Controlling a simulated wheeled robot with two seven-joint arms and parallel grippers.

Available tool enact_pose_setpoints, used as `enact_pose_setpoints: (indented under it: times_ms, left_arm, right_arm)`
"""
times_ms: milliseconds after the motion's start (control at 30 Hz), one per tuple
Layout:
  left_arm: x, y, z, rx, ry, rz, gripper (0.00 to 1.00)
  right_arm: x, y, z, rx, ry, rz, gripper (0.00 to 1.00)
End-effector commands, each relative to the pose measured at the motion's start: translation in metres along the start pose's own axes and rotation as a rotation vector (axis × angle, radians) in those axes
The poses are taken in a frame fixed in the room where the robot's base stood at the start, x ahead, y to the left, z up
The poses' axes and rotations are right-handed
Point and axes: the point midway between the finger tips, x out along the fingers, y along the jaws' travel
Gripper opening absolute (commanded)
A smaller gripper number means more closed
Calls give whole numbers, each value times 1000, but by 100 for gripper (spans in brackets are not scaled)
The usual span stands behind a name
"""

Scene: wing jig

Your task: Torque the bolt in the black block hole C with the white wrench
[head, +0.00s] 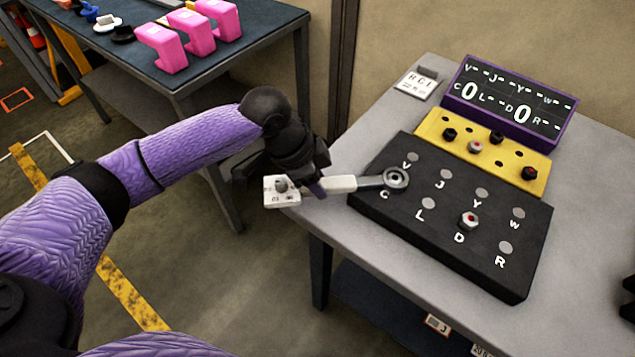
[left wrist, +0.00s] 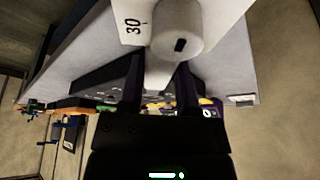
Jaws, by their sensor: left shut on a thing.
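The white wrench (head: 341,184) is held by its handle in my left gripper (head: 318,188), which is shut on it. Its metal ring head lies over hole C on the black block (head: 450,253). A bolt inside the ring is hard to make out. The handle's end carries a scale plate and a knob, which fill the top of the left wrist view (left wrist: 178,35). Another bolt with a red mark (head: 468,221) stands in hole D. The other labelled holes look empty. A dark shape at the right edge may be part of my right gripper.
Behind the block is a yellow tray (head: 433,130) with several bolts. A purple-framed display (head: 510,103) shows 0 at C and D, dashes elsewhere. A small white sign (head: 416,85) stands at the table's back. A second table (head: 200,75) holds pink brackets (head: 190,35).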

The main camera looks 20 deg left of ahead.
Motion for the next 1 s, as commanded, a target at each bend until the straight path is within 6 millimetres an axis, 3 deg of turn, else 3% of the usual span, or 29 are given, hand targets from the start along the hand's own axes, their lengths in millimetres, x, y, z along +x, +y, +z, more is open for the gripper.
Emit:
enact_pose_setpoints:
  times_ms: [300,633,1000]
  left_arm:
    - [2,-18,0,118,3,48,0]
    - [2,-20,-1,131,4,52,0]
    - [7,-43,-4,284,3,117,0]
  right_arm:
    - [12,-1,2,0,-4,-1,100]
    - [12,-1,2,0,-5,-1,100]
    - [36,-2,6,0,-15,-4,100]
